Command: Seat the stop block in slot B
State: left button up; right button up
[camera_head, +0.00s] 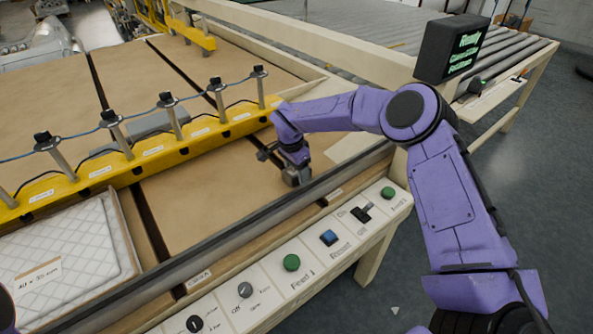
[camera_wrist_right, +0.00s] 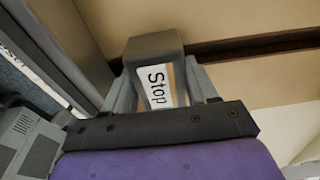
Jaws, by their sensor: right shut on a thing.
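The grey stop block (camera_wrist_right: 153,45) is held between the fingers of my right gripper (camera_wrist_right: 165,85), its "Stop" label facing the wrist camera. In the head view, my right gripper (camera_head: 296,172) is low over the brown bed, close to the front rail. The block's lower end is small there, and I cannot tell whether it touches the bed. In the right wrist view, a dark slot (camera_wrist_right: 270,44) runs from the right to behind the block. Another slot (camera_head: 147,215) crosses the bed further left in the head view. My left gripper is out of view.
A yellow bar (camera_head: 150,165) with several upright posts and a cable spans the bed. A quilted white pad (camera_head: 70,250) lies at the left. The grey front rail (camera_head: 240,235) and control panel (camera_head: 290,270) are beside the gripper. A small screen (camera_head: 452,47) stands at the right.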

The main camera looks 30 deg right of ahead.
dwell(0.4)
jog(key=o, duration=1.5)
jog(key=shift+f, duration=0.1)
jog(key=r, duration=0.3)
jog(key=a+r+b, duration=0.1)
jog(key=r, duration=0.6)
jog(key=shift+s+a+r, duration=0.15)
jog(key=shift+a+r, duration=0.1)
jog(key=shift+r, duration=0.05)
